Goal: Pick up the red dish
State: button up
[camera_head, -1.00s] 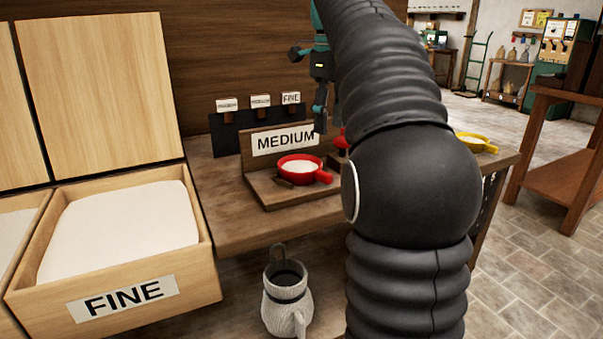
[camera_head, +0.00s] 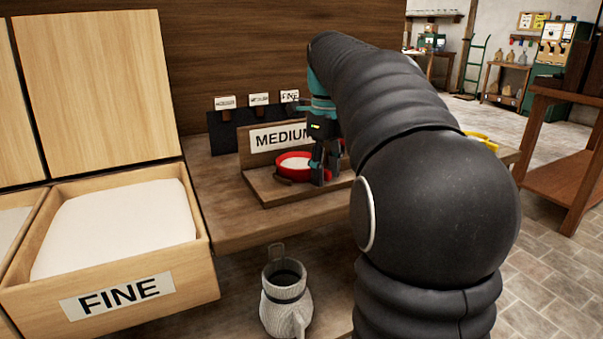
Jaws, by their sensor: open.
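The red dish (camera_head: 283,172) holds white powder and sits on a small wooden stand (camera_head: 262,190) on the bench, in front of a board with a MEDIUM sign (camera_head: 277,138). My gripper (camera_head: 322,178) points down at the dish's right side, where its handle is. Its fingers are open and cover most of the handle. I cannot tell whether the fingers touch it or stand on both sides of it.
A wooden bin marked FINE (camera_head: 190,275), full of white powder, stands at the left. A grey-white jug (camera_head: 287,305) stands below the bench front. A yellow dish (camera_head: 484,137) is partly hidden behind my arm. Small labelled blocks (camera_head: 258,100) line the back.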

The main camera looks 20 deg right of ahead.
jog(key=shift+f, duration=0.3)
grip_shut()
jog(key=shift+r, duration=0.1)
